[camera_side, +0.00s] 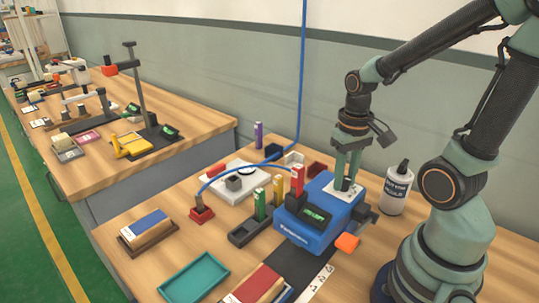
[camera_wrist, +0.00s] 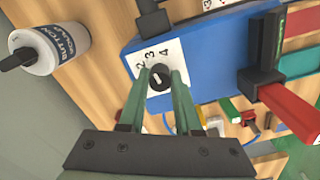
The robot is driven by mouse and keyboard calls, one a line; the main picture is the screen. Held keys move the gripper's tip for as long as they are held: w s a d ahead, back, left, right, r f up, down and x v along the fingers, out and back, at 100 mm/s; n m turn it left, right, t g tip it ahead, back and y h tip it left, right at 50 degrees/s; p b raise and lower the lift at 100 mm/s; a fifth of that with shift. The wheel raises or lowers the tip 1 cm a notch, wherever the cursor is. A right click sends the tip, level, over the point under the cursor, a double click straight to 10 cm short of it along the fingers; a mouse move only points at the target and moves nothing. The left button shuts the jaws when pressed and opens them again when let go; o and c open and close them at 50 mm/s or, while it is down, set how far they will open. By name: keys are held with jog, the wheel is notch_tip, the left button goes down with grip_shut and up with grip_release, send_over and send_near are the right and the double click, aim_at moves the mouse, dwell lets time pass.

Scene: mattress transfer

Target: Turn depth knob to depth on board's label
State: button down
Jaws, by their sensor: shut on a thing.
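In the wrist view a small dark round knob (camera_wrist: 158,75) sits on a white dial plate (camera_wrist: 172,50) with the numbers 2, 3 and 4 beside it. The plate is on top of a blue machine (camera_wrist: 215,50), which also stands on the bench in the side view (camera_side: 305,236). My gripper (camera_wrist: 162,82) points down from above, its two green fingers shut on the knob.
A white bottle (camera_side: 398,188) stands right of the machine. A teal tray (camera_side: 194,277) and a blue-topped board (camera_side: 146,228) lie to the left.

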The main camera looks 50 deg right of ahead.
aim_at(345, 179)
jog(key=shift+r, duration=0.1)
jog(key=c, duration=0.6)
grip_release()
notch_tip(345, 179, up, 12)
jog(key=w+a+n+t, duration=0.4)
jog(key=w+a+t, duration=0.1)
jog(key=a, duration=0.3)
jog(key=shift+w+a+f+n+t, duration=0.15)
jog(key=shift+a+f+n+t, duration=0.15)
jog(key=shift+n, duration=0.1)
